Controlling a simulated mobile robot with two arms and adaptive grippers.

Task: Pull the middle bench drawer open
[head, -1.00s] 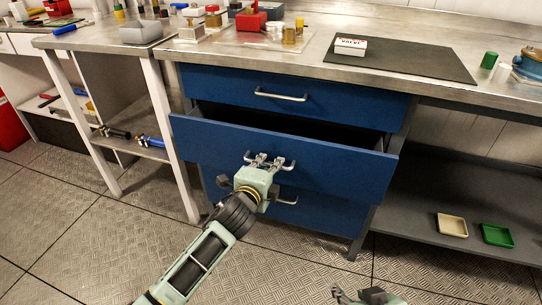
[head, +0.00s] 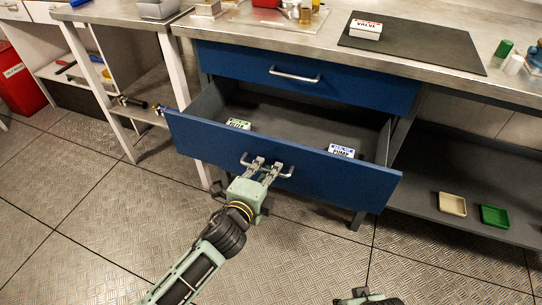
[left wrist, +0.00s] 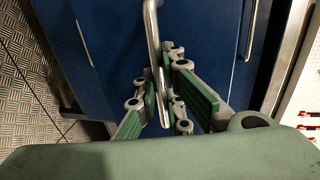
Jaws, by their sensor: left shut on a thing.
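The blue middle drawer (head: 340,180) stands well open in the head view, its grey inside showing. A green-and-white labelled box (head: 238,124) lies in its left part and a blue-and-white labelled box (head: 341,151) near its front right. My left gripper (head: 264,168) is shut on the drawer's metal bar handle (head: 287,174). In the left wrist view the handle (left wrist: 152,45) runs between the green-padded fingers (left wrist: 163,103). My right gripper (head: 366,297) shows only in part at the bottom edge; its fingers cannot be made out clearly.
The closed top drawer (head: 240,65) sits above, under the metal bench top (head: 215,27). Beige (head: 452,204) and green (head: 495,216) trays rest on the lower right shelf. The floor in front is clear.

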